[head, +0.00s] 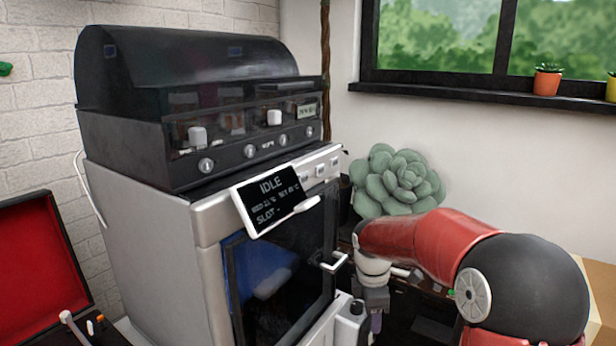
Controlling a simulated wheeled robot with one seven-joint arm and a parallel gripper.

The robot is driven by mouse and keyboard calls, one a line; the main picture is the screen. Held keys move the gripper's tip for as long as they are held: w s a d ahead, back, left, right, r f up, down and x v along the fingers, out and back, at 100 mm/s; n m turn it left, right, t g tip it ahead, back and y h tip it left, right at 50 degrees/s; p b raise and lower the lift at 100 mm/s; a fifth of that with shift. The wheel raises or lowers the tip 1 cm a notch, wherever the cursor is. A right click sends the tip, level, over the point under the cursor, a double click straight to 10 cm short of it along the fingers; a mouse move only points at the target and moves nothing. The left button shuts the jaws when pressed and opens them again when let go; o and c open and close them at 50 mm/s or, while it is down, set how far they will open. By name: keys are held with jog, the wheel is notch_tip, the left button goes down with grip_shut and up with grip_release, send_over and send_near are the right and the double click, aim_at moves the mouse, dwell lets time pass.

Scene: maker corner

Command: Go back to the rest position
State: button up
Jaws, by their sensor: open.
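My gripper (374,318) hangs at the end of my red and black arm, at the lower middle right of the head view. It points down beside the front right of the white machine (160,250). Its fingertips are small and partly cut off near the bottom edge. I see nothing held in it. The machine's small screen (271,199) reads "IDLE" and "SLOT -". The machine's dark glass door (280,270) looks shut, with a white handle (334,261) close to the left of my gripper.
A black-hooded unit (190,70) with knobs sits on top of the machine. An open red-lined case (35,265) is at the left. A large succulent (398,182) stands behind my arm. Dark items crowd the surface under my wrist. Small pots (547,82) stand on the window sill.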

jog(key=s+r+m+t, duration=0.2)
jog(key=s+r+m, duration=0.3)
jog(key=s, duration=0.8)
jog(key=s+r+m+t+y, duration=0.1)
jog(key=s+r+m, duration=0.4)
jog(key=s+m, duration=0.7)
jog(key=shift+s+d+t, duration=0.35)
jog(key=shift+s+t, duration=0.3)
jog(key=shift+t, duration=0.25)
jog(key=shift+s+f+m, duration=0.15)
jog(key=shift+s+m, duration=0.2)
jog(key=shift+m, duration=0.05)
